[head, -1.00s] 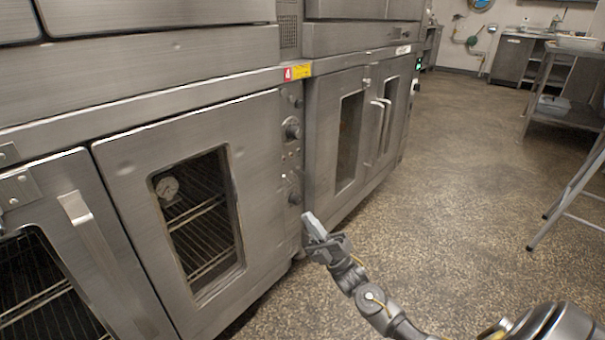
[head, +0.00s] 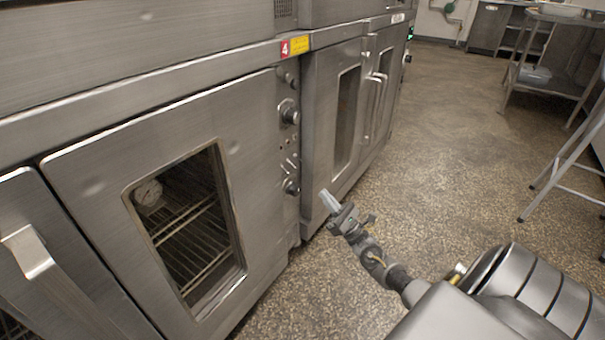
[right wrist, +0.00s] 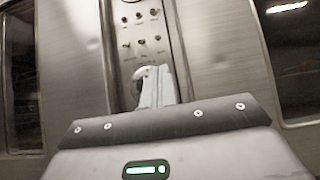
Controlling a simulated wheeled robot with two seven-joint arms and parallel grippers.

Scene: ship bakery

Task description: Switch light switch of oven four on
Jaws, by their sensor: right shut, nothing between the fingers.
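Oven four carries a red "4" label (head: 285,48) on its top edge. Its control panel (head: 287,130) is a narrow upright strip right of the windowed door (head: 165,190), with round knobs (head: 290,115) and small switches (head: 288,152) between them. In the right wrist view the panel (right wrist: 125,60) shows rows of small switches (right wrist: 141,43) and a round knob, partly hidden behind my fingers. Which one is the light switch I cannot tell. My right gripper (head: 326,198) is shut and empty, right of the panel's lower knob and apart from it. My left gripper is not in view.
Another oven (head: 345,110) with long door handles (head: 376,105) stands just beyond the panel. The speckled floor (head: 440,150) to the right is clear. A metal table (head: 550,70) and a stool-like frame (head: 570,170) stand at the right.

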